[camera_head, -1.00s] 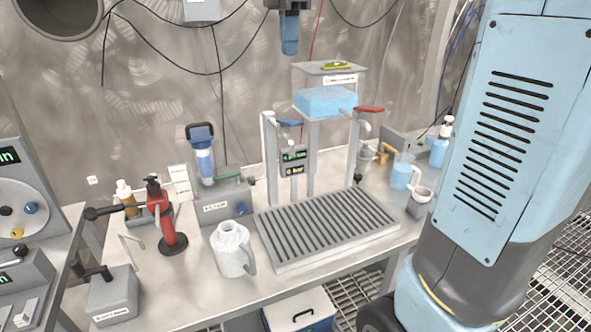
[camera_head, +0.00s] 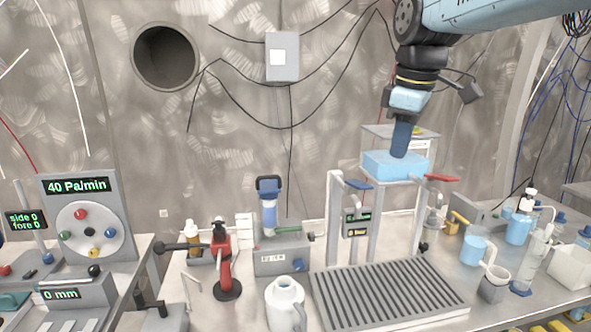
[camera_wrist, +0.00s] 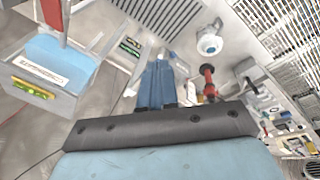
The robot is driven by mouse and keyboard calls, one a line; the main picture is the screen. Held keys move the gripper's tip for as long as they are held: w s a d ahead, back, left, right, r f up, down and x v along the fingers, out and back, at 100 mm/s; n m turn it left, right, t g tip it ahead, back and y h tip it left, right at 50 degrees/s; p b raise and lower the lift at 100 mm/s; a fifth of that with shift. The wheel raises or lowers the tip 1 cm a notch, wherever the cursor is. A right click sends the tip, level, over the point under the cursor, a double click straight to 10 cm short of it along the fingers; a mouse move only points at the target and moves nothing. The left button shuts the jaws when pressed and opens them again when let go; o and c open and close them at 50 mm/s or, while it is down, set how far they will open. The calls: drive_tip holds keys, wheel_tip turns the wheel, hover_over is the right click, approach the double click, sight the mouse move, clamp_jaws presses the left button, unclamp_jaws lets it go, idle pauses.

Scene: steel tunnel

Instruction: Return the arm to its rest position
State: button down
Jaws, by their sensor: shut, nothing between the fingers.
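My gripper (camera_head: 400,152) hangs from my blue arm at the upper right of the head view, fingers pointing down. Its blue fingers are together and hold nothing. In the head view their tips overlap the top edge of the blue water tank (camera_head: 380,165); I cannot tell the gap from that view. In the wrist view the fingers (camera_wrist: 156,80) show at the middle, apart from the tank (camera_wrist: 52,62) at the left.
The bench bears a slatted grate (camera_head: 385,295), a white jug (camera_head: 285,303), a red hand tool (camera_head: 222,260) and a filter unit (camera_head: 283,260). A red lever (camera_head: 441,177) juts beside the tank. Several vessels stand at the right. Cables hang on the wall behind.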

drive_tip(key=s+d+f+m+t, duration=0.3)
drive_tip(key=s+f+m, duration=0.7)
drive_tip(key=m, duration=0.1)
drive_tip(key=shift+s+d+f, duration=0.25)
drive_tip(key=shift+s+d, duration=0.1)
drive_tip(key=shift+s, duration=0.05)
